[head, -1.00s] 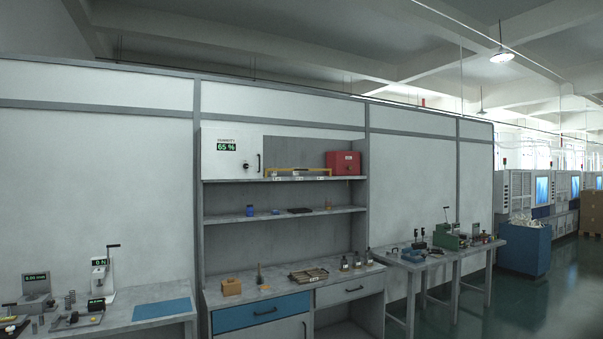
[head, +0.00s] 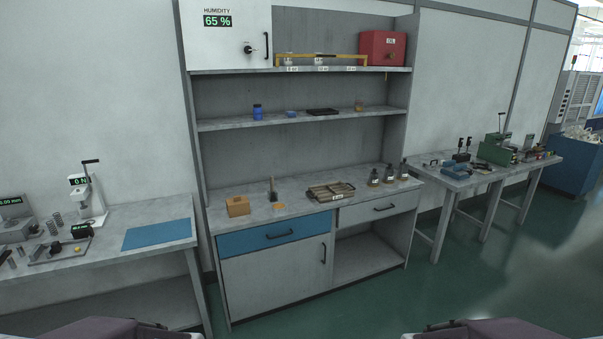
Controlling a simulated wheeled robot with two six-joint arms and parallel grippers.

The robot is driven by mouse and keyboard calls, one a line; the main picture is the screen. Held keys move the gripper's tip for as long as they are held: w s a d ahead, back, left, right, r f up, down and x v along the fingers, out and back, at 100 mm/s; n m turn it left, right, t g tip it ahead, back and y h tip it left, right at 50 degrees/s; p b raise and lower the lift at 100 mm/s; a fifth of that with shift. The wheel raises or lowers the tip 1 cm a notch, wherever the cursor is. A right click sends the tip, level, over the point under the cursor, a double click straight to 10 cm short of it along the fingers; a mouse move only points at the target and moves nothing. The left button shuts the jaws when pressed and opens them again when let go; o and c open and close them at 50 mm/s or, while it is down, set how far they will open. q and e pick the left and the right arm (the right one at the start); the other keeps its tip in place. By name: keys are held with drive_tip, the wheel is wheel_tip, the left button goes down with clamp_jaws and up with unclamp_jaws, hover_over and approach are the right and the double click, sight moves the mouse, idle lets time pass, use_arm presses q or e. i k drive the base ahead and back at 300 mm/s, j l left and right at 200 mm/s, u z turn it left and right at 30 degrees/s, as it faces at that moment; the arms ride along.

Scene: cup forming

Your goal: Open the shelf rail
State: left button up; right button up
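The shelf rail (head: 342,56) is a thin yellow bar along the front of the top shelf (head: 395,70) of the grey cabinet. It runs between the white humidity cabinet on its left and a red box on its right, and it stands across the shelf front. Small pale items stand behind it, partly hidden, above white labels on the shelf edge. Parts of my two arms show at the bottom edge, left and right. Neither gripper's fingers can be seen, and nothing of mine is near the rail.
The humidity cabinet (head: 227,45) has a dark handle. The red box (head: 382,48) stands on the top shelf. The counter holds a wooden block (head: 237,206), a divided tray (head: 330,191) and dark bottles (head: 374,177). Tables stand left and right. Green floor (head: 310,310) lies clear in front.

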sight(277, 55)
drive_tip(key=i+u, duration=0.1)
drive_tip(key=i, duration=0.45)
drive_tip(key=i+l+u, duration=0.1)
drive_tip(key=i, duration=0.4)
drive_tip(key=i+l+u, duration=0.1)
drive_tip(key=i, duration=0.45)
drive_tip(key=i+l+u, duration=0.1)
drive_tip(key=i, duration=0.4)
drive_tip(key=i+l+u, duration=0.1)
drive_tip(key=i+l, duration=0.2)
drive_tip(key=i, duration=0.25)
drive_tip(key=i+l+u, duration=0.15)
drive_tip(key=i, duration=0.35)
drive_tip(key=l, duration=0.1)
